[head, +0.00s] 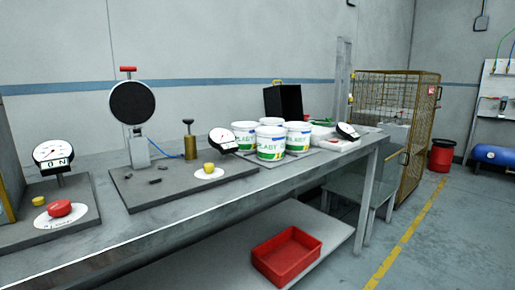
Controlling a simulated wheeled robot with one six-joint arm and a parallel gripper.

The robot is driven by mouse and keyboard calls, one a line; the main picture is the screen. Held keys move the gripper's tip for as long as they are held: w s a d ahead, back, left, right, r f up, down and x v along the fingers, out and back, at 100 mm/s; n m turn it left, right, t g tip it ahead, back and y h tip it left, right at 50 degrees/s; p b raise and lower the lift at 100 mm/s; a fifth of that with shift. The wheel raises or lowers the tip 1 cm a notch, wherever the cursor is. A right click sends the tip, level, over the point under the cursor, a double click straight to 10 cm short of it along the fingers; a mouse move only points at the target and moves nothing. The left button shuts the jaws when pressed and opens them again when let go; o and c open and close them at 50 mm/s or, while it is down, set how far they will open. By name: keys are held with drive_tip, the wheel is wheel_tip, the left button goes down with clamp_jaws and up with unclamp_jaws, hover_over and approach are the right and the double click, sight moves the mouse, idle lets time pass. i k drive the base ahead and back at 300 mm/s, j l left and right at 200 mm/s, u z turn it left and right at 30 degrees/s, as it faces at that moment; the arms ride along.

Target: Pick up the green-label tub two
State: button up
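Several white tubs with green labels stand close together on the grey bench, right of the picture's middle. The front tub (271,143) shows green lettering and a yellow patch. Another tub (298,136) stands to its right, one (244,135) to its left, and one behind is mostly hidden, with its rim (271,121) showing. I cannot tell which of them is tub two. My gripper is not in view, and nothing is seen touching the tubs.
The bench (205,205) carries gauges, including one (222,140) close left of the tubs, and a black round device (132,103). A red crate (287,255) sits on the lower shelf.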

sight(298, 136)
drive_tip(key=i+l+u, duration=0.1)
drive_tip(key=l+u, duration=0.15)
drive_tip(key=l, duration=0.75)
drive_tip(key=l+u, duration=0.25)
drive_tip(key=l, duration=0.75)
drive_tip(key=i+l+z, duration=0.25)
drive_tip(key=i+z, duration=0.3)
drive_tip(key=i+l+z, duration=0.2)
drive_tip(key=i+z, duration=0.2)
drive_tip(key=i, duration=0.45)
drive_tip(key=i+z, duration=0.35)
drive_tip(key=i, duration=0.5)
drive_tip(key=i+l+u, duration=0.15)
drive_tip(key=i+u, duration=0.3)
drive_tip(key=i+l+u, duration=0.3)
drive_tip(key=i+u, duration=0.15)
drive_tip(key=i+l+u, duration=0.1)
drive_tip(key=u, duration=0.4)
drive_tip(key=i+l+u, duration=0.2)
drive_tip(key=u, duration=0.25)
drive_tip(key=i+l+u, duration=0.15)
drive_tip(key=u, duration=0.35)
drive_tip(key=i+l+u, duration=0.1)
drive_tip(key=l+u, duration=0.35)
drive_tip(key=i+l+u, duration=0.1)
drive_tip(key=l+u, duration=0.4)
drive_tip(key=u, duration=0.15)
drive_tip(key=l+u, duration=0.35)
drive_tip(key=i+j, duration=0.05)
